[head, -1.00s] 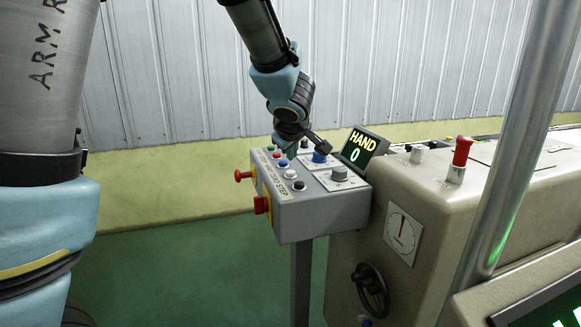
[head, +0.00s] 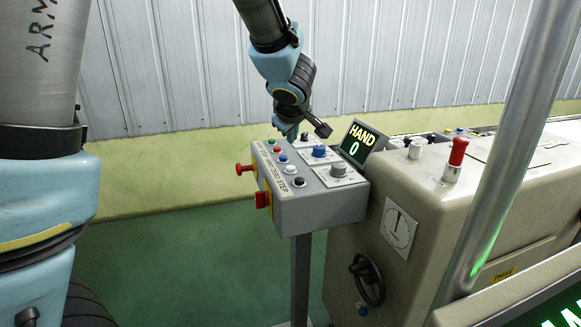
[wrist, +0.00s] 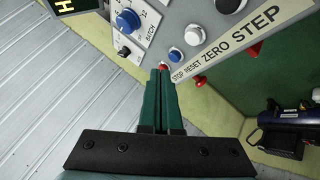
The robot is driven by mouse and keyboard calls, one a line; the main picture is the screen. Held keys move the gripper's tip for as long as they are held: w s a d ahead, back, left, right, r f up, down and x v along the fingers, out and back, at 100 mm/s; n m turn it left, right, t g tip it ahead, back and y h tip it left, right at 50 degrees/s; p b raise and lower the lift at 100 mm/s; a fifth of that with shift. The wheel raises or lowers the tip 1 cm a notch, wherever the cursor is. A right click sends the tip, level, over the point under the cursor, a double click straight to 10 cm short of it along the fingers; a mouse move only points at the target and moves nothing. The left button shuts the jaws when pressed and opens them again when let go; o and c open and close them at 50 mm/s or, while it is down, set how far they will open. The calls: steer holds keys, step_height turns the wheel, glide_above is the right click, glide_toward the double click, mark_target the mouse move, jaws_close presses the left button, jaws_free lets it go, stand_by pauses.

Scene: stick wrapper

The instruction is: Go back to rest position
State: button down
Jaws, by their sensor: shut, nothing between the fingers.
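My gripper (head: 290,134) is above the far edge of the grey control box (head: 325,208), apart from its knobs and buttons as far as I can tell. In the wrist view my gripper (wrist: 160,72) has its two green fingers together, with nothing between them. The box carries a row of coloured buttons, a blue knob (head: 319,151) and a grey knob (head: 338,170). In the wrist view the blue knob (wrist: 128,20) and a blue button (wrist: 176,54) lie past the fingertips.
A display (head: 358,142) reading HAND 0 stands behind the box. The beige machine (head: 440,215) with a red-topped lever (head: 457,152) and a handwheel (head: 367,280) is to the right. A metal post (head: 500,150) rises in front. Green floor (head: 180,270) is clear to the left.

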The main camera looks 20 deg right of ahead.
steer(key=w+a+f+m+g, duration=0.2)
steer(key=a+f+m, duration=0.1)
steer(key=a, duration=1.1)
steer(key=s+a+f+g+y, duration=0.1)
steer(key=s+a+f, duration=0.1)
steer(key=s+a, duration=0.2)
steer(key=s+a+f+m+g+y, duration=0.1)
steer(key=s+a, duration=0.3)
steer(key=a, duration=0.7)
steer(key=s+a+f+m+g+y, duration=0.1)
steer(key=s+a+f+g, duration=0.1)
steer(key=a, duration=0.5)
steer(key=shift+s+a+f+g+y, duration=0.2)
steer(key=shift+s+f+g+y, duration=0.15)
steer(key=shift+s+f, duration=0.4)
steer(key=c, duration=1.6)
jaws_free()
steer(key=shift+s+r, duration=0.1)
steer(key=shift+r, duration=0.05)
